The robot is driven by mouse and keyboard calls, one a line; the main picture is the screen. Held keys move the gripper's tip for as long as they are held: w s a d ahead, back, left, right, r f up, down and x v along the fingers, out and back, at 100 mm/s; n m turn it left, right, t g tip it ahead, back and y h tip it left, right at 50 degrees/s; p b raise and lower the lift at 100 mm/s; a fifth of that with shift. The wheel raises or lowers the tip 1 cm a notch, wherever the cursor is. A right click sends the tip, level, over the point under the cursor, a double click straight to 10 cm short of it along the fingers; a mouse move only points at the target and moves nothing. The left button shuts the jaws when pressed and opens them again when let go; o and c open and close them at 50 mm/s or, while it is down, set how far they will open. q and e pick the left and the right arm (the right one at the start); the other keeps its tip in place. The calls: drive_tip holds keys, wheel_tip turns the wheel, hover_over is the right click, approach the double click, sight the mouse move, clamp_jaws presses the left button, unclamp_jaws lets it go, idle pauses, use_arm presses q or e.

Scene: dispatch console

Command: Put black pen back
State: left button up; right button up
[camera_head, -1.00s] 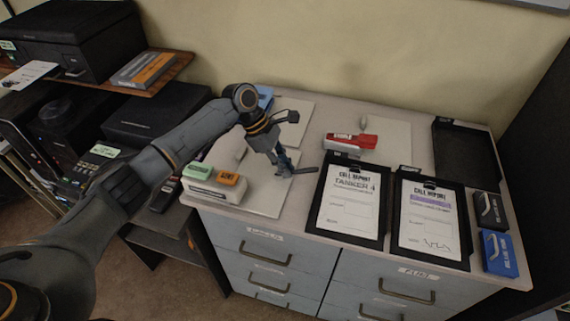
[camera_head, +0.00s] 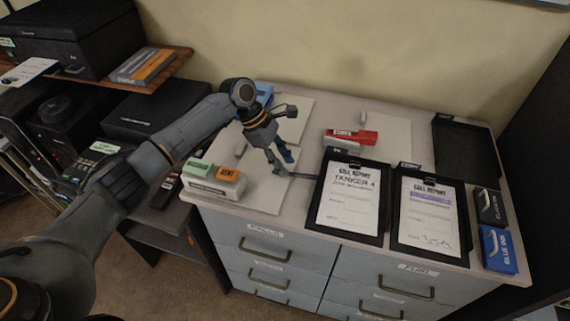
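My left gripper (camera_head: 281,166) points down over the cabinet top, left of the clipboards. A thin dark bar, which looks like the black pen (camera_head: 303,177), shows beside its fingertips and reaches right toward the first clipboard. The fingers partly cover its left end, so I cannot tell whether they grip it or are only near it. A black ink box (camera_head: 490,207) lies at the right edge of the cabinet top, with a blue ink box (camera_head: 498,250) in front of it. My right gripper is not in view.
Two clipboards (camera_head: 319,215) (camera_head: 398,232) with call reports lie side by side. Green and orange blocks sit on a pale holder (camera_head: 208,187) at the left.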

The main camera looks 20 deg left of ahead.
use_arm(q)
drive_tip(key=b+v, duration=0.2)
drive_tip(key=v, duration=0.9)
